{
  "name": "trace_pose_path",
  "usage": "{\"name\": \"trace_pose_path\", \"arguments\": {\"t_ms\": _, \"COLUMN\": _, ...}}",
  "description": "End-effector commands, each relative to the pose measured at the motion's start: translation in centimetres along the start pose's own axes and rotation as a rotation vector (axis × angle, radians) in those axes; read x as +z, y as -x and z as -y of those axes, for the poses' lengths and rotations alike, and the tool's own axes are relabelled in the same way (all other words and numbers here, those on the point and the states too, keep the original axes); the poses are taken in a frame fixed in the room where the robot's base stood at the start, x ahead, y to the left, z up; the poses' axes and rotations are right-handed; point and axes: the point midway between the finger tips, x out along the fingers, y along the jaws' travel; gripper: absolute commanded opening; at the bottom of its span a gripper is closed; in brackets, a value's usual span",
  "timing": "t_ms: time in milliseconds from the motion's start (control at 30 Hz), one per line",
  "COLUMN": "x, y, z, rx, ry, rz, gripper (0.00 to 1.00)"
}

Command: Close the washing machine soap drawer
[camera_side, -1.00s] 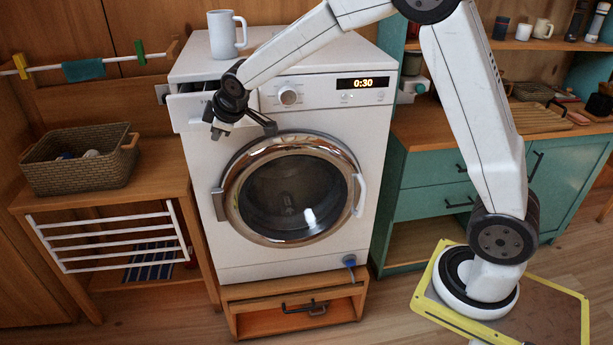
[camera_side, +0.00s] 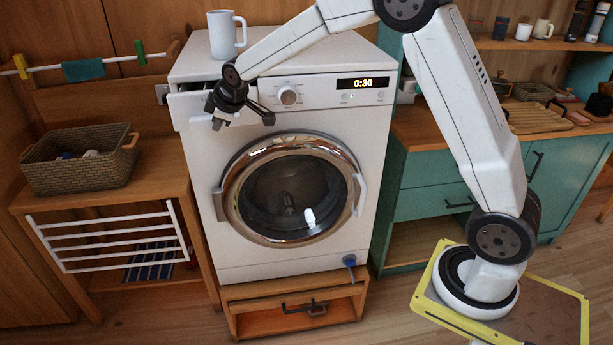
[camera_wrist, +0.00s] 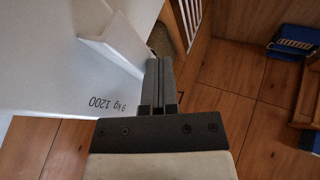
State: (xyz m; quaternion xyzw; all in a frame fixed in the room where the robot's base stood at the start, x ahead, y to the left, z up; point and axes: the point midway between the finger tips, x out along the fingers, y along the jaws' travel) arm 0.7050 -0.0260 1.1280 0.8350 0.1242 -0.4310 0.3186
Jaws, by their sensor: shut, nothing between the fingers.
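The washing machine (camera_side: 340,115) stands in the middle of the side view. Its soap drawer (camera_side: 183,108), at the top left of the front, is pulled out, with a dark opening behind its white front. My gripper (camera_side: 218,124) is in front of the drawer's right part, fingers shut and empty, pointing down and left. In the wrist view, my gripper (camera_wrist: 160,62) is beside a white panel (camera_wrist: 60,60) with upside-down "9 kg 1200" lettering. A white ledge, likely part of the drawer, is close to the fingertips. I cannot tell whether they touch it.
A white mug (camera_side: 226,35) stands on top of the machine. The round door (camera_side: 290,190) is shut below the drawer. A wicker basket (camera_side: 80,170) sits on the wooden table at left; teal cabinets (camera_side: 440,170) stand at right.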

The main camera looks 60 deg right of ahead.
Motion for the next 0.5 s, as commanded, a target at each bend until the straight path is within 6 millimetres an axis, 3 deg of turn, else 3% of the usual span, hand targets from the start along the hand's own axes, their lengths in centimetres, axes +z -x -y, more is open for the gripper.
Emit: {"name": "trace_pose_path", "arguments": {"t_ms": 500, "x": 0.1, "y": -3.0, "z": -5.6, "rx": 0.001, "ry": -0.001, "rz": 0.000, "gripper": 0.00}}
